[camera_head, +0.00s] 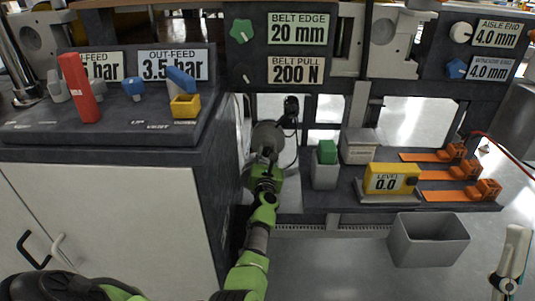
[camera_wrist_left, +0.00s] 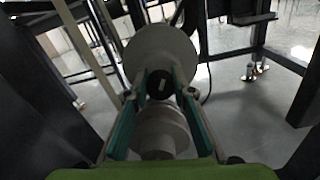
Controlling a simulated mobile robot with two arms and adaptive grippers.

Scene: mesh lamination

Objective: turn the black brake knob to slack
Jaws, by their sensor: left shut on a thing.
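The black brake knob (camera_wrist_left: 160,84), with a short white mark on its face, sits in front of a round grey disc (camera_wrist_left: 160,48) in the left wrist view. My left gripper (camera_wrist_left: 161,76) has its two teal-lined fingers on either side of the knob and is shut on it. The white mark looks nearly upright, slightly tilted. In the head view my left gripper (camera_head: 265,158) reaches into the gap right of the cabinet, in front of the grey round part (camera_head: 268,135). The knob itself is hidden there behind the gripper.
The white-fronted cabinet (camera_head: 95,220) with a dark control top stands close left of my left arm. On the shelf at right are a green-topped block (camera_head: 327,152), a yellow level (camera_head: 391,179) and several orange tools (camera_head: 460,172). A grey bin (camera_head: 428,240) stands below.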

